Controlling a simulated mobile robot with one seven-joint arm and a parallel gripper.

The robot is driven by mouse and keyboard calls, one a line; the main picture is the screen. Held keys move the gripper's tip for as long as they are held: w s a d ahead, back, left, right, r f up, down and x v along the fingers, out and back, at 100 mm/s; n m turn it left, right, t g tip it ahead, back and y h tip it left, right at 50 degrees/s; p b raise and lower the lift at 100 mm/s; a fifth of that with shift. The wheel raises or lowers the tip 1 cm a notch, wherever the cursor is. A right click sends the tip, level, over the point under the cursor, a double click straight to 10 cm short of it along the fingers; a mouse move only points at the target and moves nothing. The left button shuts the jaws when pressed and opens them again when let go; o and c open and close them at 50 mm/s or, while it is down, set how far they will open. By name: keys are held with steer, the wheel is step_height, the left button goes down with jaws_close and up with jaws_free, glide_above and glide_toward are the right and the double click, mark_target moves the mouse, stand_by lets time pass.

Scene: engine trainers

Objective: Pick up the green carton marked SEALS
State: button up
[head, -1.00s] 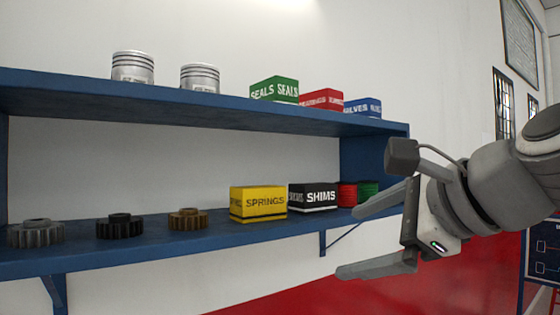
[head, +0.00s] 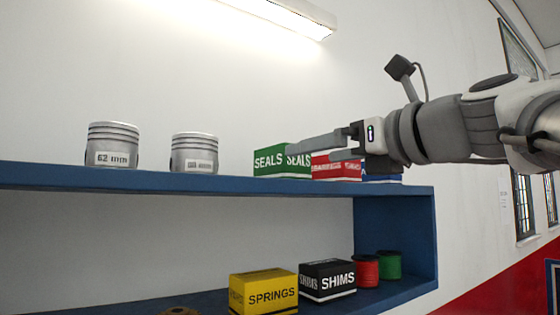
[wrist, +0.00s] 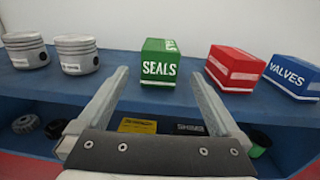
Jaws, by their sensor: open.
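The green carton marked SEALS (head: 270,161) stands on the upper blue shelf in the head view, left of a red carton. In the wrist view the green carton (wrist: 158,68) is ahead of my gripper, centred between the lines of the two fingers. My gripper (head: 310,150) is open and empty, reaching in from the right at the height of the carton. In the wrist view its fingertips (wrist: 159,75) are spread wider than the carton, which appears just beyond them. In the head view a finger covers part of the carton's right side.
A red carton (head: 335,173) and a blue VALVES carton (wrist: 292,77) stand right of the green one. Two pistons (head: 112,147) (head: 194,153) stand to its left with clear shelf between. Below, the lower shelf holds a yellow SPRINGS carton (head: 264,293), a black SHIMS carton (head: 328,280) and spools (head: 389,265).

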mark_target(281, 156)
steer(key=x, duration=0.5)
steer(key=shift+w+a+p, duration=0.1)
steer(key=shift+p, duration=0.3)
steer(key=shift+r+p+x, duration=0.2)
steer(key=shift+p+x, duration=0.3)
steer(key=shift+x, duration=0.85)
steer(key=shift+r+p+x, duration=0.15)
steer(key=shift+p+x, duration=0.3)
steer(key=shift+x, duration=0.9)
steer(key=shift+c, duration=0.3)
jaws_close()
